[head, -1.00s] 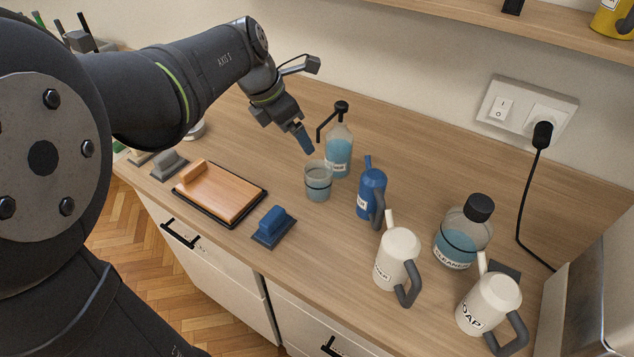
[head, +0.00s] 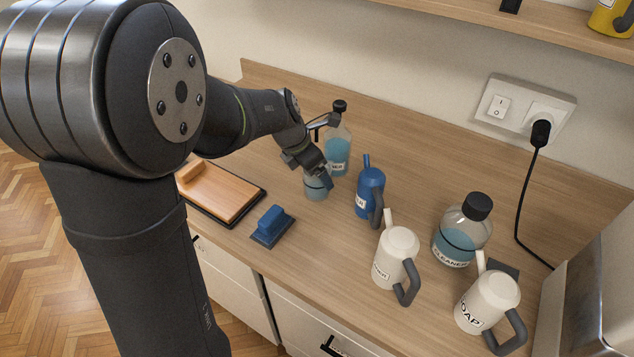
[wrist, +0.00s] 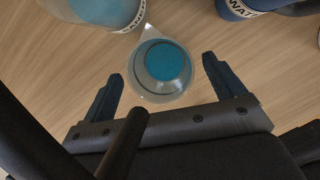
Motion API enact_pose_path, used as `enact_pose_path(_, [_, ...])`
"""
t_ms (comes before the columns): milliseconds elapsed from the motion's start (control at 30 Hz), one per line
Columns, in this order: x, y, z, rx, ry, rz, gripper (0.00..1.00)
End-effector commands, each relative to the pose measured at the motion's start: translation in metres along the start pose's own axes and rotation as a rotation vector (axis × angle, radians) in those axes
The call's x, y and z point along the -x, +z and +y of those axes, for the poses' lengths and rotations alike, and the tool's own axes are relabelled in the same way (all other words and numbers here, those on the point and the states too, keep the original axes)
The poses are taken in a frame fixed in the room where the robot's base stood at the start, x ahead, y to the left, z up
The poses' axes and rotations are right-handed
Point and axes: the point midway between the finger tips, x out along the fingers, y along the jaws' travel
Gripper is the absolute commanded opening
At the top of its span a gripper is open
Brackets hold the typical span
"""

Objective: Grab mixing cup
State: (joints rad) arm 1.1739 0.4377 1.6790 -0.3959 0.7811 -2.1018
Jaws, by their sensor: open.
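The mixing cup (head: 316,190) is a clear cup with blue liquid and stands upright on the counter. In the head view my gripper (head: 323,178) is at the cup and partly hides its upper part. In the wrist view the cup (wrist: 163,66) shows from above, just ahead of the fingertips and roughly between their lines. My gripper (wrist: 165,72) is open, with one blue-grey finger to each side and nothing held. I cannot tell whether a finger touches the cup.
White jugs (head: 396,260) and a cleaner bottle (head: 461,235) are further right.

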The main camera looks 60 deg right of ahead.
Motion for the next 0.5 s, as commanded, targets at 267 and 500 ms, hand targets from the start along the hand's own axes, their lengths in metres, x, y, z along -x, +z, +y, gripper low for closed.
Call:
enact_pose_path(267, [-0.028, -0.001, -0.001, 0.001, -0.001, 0.000, 0.88])
enact_pose_path(500, [-0.029, -0.001, -0.001, 0.001, 0.000, 0.000, 0.82])
